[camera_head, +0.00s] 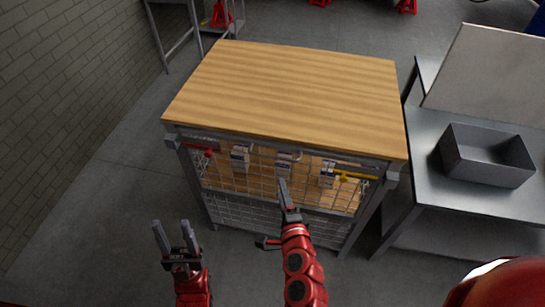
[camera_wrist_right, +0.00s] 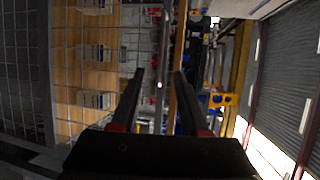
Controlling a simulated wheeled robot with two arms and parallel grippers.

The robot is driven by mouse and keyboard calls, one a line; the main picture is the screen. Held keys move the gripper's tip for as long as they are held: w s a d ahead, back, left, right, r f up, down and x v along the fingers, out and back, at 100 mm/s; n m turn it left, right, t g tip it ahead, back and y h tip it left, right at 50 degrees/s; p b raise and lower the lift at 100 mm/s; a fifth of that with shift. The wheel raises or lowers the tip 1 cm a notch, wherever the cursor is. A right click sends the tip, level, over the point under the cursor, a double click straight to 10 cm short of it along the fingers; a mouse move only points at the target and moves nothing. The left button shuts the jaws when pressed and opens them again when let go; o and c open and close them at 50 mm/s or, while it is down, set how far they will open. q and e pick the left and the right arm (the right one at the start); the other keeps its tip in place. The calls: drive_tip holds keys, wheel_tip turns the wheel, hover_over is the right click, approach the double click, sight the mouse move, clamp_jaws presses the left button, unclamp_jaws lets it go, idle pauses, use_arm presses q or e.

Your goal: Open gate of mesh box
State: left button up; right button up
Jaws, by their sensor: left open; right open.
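The mesh box (camera_head: 287,225) has a wooden top (camera_head: 290,90) and a grey metal frame. Its front is a wire mesh gate (camera_head: 265,178) that looks upright and shut. My right gripper (camera_head: 283,187) is open and empty in front of the gate's upper middle; contact cannot be told. In the right wrist view its fingers (camera_wrist_right: 158,76) stand apart near a metal bar. My left gripper (camera_head: 173,228) is open and empty, left of the box's front.
A steel table (camera_head: 440,195) with a grey open bin (camera_head: 487,160) stands close to the right of the box. A brick wall (camera_head: 60,90) runs along the left. Grey floor (camera_head: 110,220) is free between wall and box. Red stands (camera_head: 222,14) are at the back.

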sight(274, 156)
drive_tip(key=p+x, duration=0.2)
drive_tip(key=x, duration=1.3)
drive_tip(key=shift+d+r, duration=0.1)
drive_tip(key=shift+r, duration=0.1)
drive_tip(key=shift+w+f, duration=0.15)
drive_tip(key=shift+w, duration=0.1)
drive_tip(key=shift+c, duration=0.2)
clamp_jaws()
idle(0.4)
